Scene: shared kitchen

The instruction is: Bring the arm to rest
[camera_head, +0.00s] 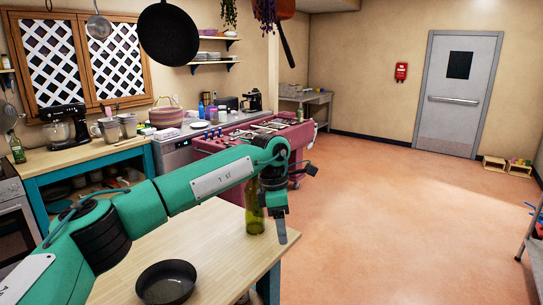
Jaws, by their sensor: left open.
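My left arm reaches in from the lower left across the picture, in green and black. My left gripper (281,228) points down over the right edge of the wooden table (225,255). It is open, and I see nothing between its fingers. A green glass bottle (254,212) stands upright on the table just left of the gripper; its upper part is partly hidden by my arm. My right gripper is not in view.
A dark bowl (166,283) sits on the table at the front. A dark pan (168,34) hangs above. Counters line the left wall. The floor (400,220) to the right is clear up to the grey door (455,120).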

